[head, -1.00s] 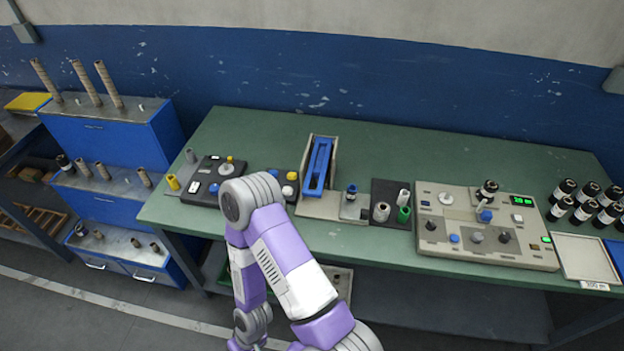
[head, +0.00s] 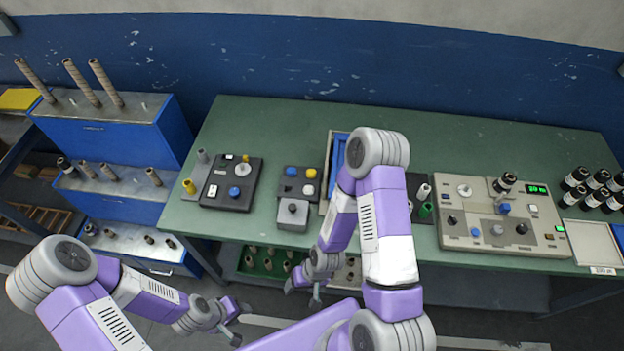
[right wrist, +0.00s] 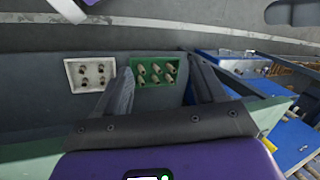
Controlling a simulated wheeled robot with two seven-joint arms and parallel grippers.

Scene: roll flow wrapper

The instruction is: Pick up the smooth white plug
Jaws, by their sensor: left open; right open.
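Several small plugs stand in a green tray (right wrist: 140,85) and in a white tray (right wrist: 70,85), both on the lower shelf; they are too small to tell which is the smooth white one. The green tray (head: 262,272) is also in the head view, under the bench. My left gripper (head: 238,324) is open and empty, low at left.
The green bench (head: 260,120) holds a black button panel (head: 230,195), a blue channel partly hidden by my right arm, and a beige control panel (head: 500,235). Dark bottles (head: 590,190) stand at right. A blue stepped rack (head: 100,140) is at left. The bench's back is clear.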

